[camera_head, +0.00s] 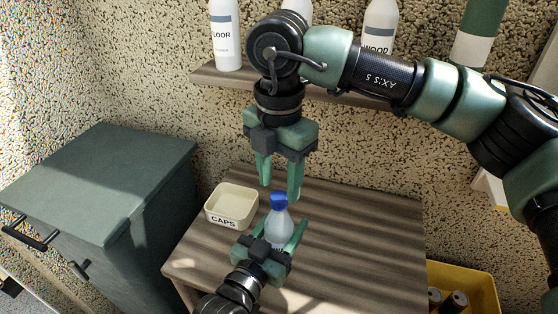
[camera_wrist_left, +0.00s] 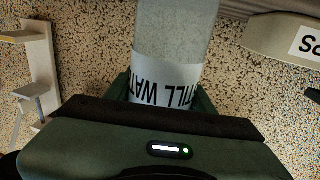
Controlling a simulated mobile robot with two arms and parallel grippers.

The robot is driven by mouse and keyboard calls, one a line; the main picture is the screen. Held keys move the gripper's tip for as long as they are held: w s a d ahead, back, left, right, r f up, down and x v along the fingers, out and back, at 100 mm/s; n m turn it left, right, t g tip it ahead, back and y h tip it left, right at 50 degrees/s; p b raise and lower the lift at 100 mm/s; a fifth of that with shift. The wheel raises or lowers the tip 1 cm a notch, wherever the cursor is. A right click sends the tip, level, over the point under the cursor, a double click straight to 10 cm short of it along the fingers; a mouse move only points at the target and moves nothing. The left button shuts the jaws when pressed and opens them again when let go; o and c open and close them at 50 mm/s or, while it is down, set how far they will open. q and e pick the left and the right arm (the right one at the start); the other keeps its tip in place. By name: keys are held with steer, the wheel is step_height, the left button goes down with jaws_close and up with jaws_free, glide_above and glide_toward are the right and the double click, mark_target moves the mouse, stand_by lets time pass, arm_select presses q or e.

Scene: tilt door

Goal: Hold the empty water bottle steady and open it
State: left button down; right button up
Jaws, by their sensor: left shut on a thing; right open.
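A clear water bottle (camera_head: 281,224) with a blue cap (camera_head: 279,201) stands upright over the wooden table. My left gripper (camera_head: 281,232) is shut around the bottle's body from the front. In the left wrist view the bottle (camera_wrist_left: 172,35) shows a white label reading "TILL WAT", upside down, between the fingers; its cap is out of that view. My right gripper (camera_head: 280,190) hangs from above with its fingers pointing down.
A cream box labelled CAPS (camera_head: 231,207) stands left of the bottle on the wooden table (camera_head: 370,220). A dark green cabinet (camera_head: 110,180) is at the left. A shelf (camera_head: 225,78) with bottles runs behind my right arm. A yellow crate (camera_head: 478,285) with cans is at the lower right.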

mark_target(279, 199)
steer(key=shift+f, duration=1.35)
